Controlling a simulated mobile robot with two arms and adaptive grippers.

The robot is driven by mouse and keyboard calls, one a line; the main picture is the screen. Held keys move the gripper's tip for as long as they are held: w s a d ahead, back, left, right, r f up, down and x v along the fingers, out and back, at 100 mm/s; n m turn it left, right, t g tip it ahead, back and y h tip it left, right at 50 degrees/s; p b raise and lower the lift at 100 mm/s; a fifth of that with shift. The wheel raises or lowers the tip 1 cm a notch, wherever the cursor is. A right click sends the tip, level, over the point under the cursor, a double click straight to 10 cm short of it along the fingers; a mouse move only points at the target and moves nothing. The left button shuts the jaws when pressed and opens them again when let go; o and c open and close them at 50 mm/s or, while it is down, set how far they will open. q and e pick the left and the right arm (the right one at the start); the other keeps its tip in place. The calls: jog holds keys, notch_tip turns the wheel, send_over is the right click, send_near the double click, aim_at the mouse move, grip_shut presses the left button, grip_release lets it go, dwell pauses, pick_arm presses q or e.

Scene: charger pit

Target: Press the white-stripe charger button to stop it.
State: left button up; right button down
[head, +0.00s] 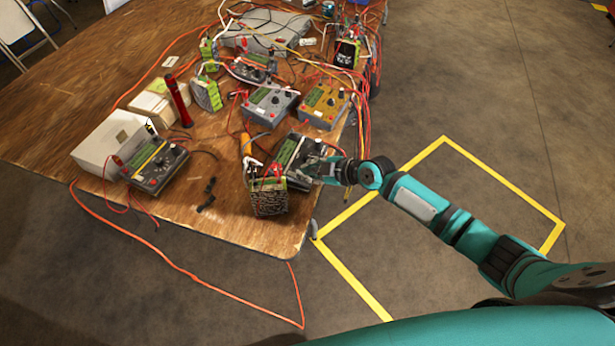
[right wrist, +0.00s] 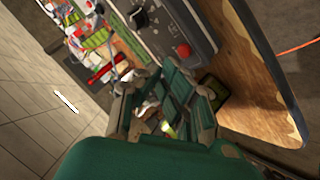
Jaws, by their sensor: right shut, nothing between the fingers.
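A dark charger (head: 291,153) with a green screen and what looks like a pale stripe sits near the table's right edge, partly hidden by my right gripper and a battery pack. In the right wrist view, a grey charger panel (right wrist: 168,28) shows a black knob and a red button (right wrist: 183,50). A white stripe is not clear there. My right gripper (head: 320,171) is shut and empty, at the charger's right side. In the right wrist view the gripper (right wrist: 168,82) is below the red button in the picture; contact cannot be told. My left gripper is not in view.
A battery pack (head: 268,196) stands in front of the charger. A yellow-striped charger (head: 157,165) is at left; grey (head: 269,104) and yellow (head: 322,104) chargers are behind. Red cables trail over the wooden table (head: 240,237). The floor to the right is clear, with yellow tape.

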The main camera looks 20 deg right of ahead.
jog(key=shift+f, duration=0.1)
dwell(0.8)
jog(key=shift+f+b, duration=0.35)
jog(key=shift+b, duration=0.3)
jog(key=shift+a+f+b, duration=0.1)
jog(key=shift+f+b, duration=0.35)
jog(key=shift+b, duration=0.2)
dwell(0.5)
jog(key=shift+r, duration=0.1)
jog(key=shift+r+p, duration=0.55)
jog(key=shift+r, duration=0.15)
jog(key=r+p, duration=0.2)
jog(key=r, duration=0.1)
jog(key=d+r+p, duration=0.1)
jog(key=r, duration=0.1)
jog(key=shift+s, duration=0.3)
dwell(0.9)
